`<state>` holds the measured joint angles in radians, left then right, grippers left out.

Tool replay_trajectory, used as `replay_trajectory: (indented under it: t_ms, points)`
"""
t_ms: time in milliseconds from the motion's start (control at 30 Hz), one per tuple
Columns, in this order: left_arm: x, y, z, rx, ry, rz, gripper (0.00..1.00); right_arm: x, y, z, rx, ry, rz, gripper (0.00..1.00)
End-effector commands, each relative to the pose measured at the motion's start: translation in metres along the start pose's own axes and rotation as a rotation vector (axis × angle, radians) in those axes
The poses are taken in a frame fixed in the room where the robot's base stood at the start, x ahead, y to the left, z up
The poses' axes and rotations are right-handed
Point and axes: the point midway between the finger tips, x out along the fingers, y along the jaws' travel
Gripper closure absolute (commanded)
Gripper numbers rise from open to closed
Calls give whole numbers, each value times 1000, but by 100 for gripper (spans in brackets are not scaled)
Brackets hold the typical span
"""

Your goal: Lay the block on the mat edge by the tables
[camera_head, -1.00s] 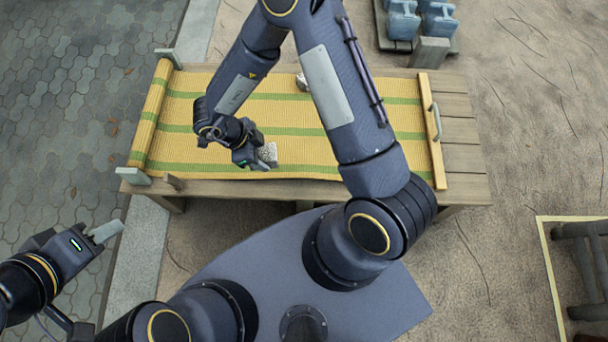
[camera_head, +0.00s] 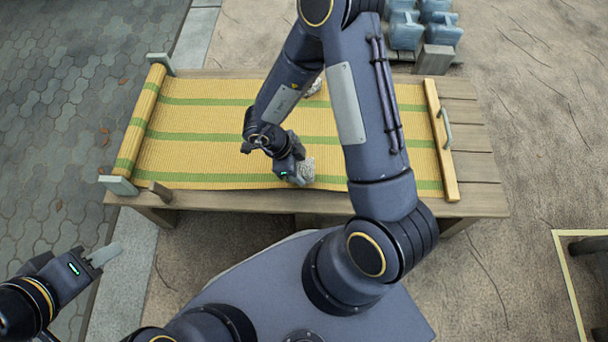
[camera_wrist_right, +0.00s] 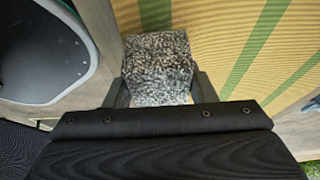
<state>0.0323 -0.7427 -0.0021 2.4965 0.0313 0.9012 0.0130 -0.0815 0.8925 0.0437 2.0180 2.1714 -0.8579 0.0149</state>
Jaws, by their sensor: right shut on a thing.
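A speckled grey stone block (camera_head: 306,170) is in my right gripper (camera_head: 300,174), near the front edge of the yellow, green-striped mat (camera_head: 215,143). In the right wrist view the block (camera_wrist_right: 158,68) sits between both fingers, with the mat (camera_wrist_right: 225,35) around it. I cannot tell whether it touches the mat. A second speckled stone (camera_head: 315,86) lies at the mat's back edge, partly hidden by my right arm. My left gripper (camera_head: 105,254) is beyond the table's front left; its finger gap is not clear.
The mat lies on a wooden table (camera_head: 475,160), its left end rolled (camera_head: 140,115) between stops. A wooden bar with a handle (camera_head: 440,140) lies across its right end. Blue-grey containers (camera_head: 436,30) stand behind.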

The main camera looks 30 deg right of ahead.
Motion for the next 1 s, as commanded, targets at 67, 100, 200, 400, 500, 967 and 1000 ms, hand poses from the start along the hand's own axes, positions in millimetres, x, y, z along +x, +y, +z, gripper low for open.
replay_trajectory:
  t_ms: [67,100,200,400,500,967,1000]
  points:
    - [4,-2,2,0,0,0,64,7,-2,-1,1,1,0,86]
    - [6,-3,3,0,0,0,64,12,-4,-2,2,1,0,86]
    - [15,-7,8,0,0,0,64,29,-9,-5,3,2,2,86]
    - [35,-16,18,0,0,0,64,53,-8,7,-1,0,-1,86]
    - [33,-15,17,0,0,0,64,51,-8,6,-1,0,0,86]
    - [32,-15,16,0,0,0,64,53,-8,7,0,0,1,27]
    - [32,-15,16,0,0,0,64,52,-8,7,0,0,1,27]
